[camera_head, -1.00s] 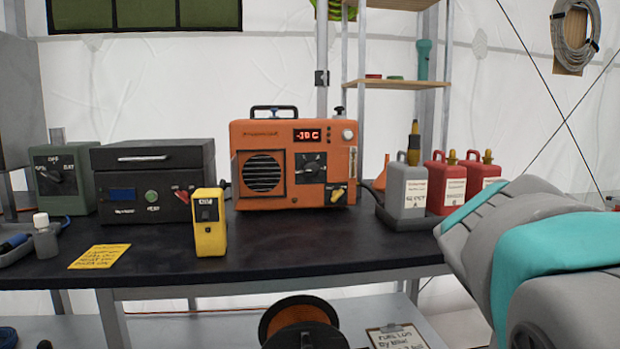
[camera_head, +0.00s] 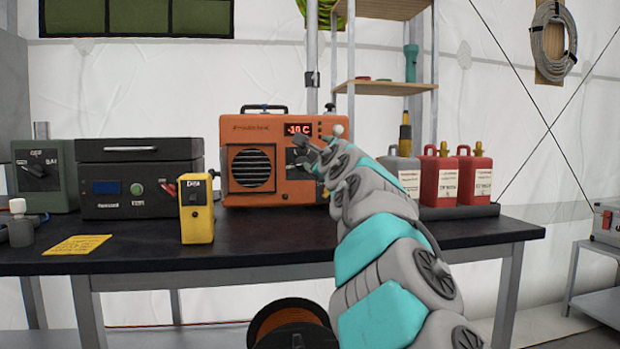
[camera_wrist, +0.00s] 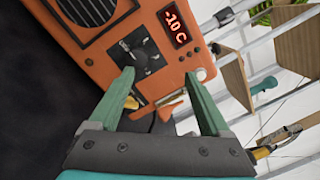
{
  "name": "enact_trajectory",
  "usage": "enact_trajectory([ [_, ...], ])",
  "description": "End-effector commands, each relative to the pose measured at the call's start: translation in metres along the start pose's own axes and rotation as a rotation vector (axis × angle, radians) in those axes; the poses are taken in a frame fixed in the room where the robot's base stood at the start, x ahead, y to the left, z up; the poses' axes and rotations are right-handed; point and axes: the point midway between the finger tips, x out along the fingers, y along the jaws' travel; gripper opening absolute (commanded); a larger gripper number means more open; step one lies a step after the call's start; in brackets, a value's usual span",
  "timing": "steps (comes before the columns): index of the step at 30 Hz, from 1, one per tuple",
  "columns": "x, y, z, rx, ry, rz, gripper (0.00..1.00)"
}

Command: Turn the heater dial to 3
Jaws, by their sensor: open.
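The orange heater (camera_head: 250,199) stands on the black table, with a grille on its left and a red display (camera_head: 298,128) that reads about -10 C. In the wrist view, the heater dial (camera_wrist: 139,51) is a black knob on a dark square plate, left of the display (camera_wrist: 174,27). My gripper (camera_wrist: 160,73) is open and empty, its two green fingers pointing at the heater's front. The left fingertip is near the dial plate's lower edge. In the head view, my gripper (camera_head: 304,152) covers much of the dial area. I cannot read the dial's number.
A yellow handheld device (camera_head: 197,215) stands in front of the heater to the left. A black box (camera_head: 135,180) and a green dial box (camera_head: 45,175) are further left. Red canisters (camera_head: 439,180) stand on the right. A yellow knob (camera_wrist: 131,102) sits below the dial.

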Motion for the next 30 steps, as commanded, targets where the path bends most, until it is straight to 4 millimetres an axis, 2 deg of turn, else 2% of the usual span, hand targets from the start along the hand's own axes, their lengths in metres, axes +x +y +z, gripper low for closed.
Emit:
enact_trajectory([
  [1,0.005,0.017,-0.007,-0.068,0.004,0.034,0.81],
  [2,0.007,0.025,-0.008,-0.100,0.006,0.052,0.81],
  [5,0.012,0.038,-0.011,-0.160,0.011,0.085,0.81],
  [11,0.023,0.036,-0.009,-0.168,0.012,0.089,0.81],
  [24,0.066,0.039,-0.008,-0.161,0.009,0.087,0.81],
  [30,0.080,0.040,-0.010,-0.158,0.010,0.087,0.81],
])
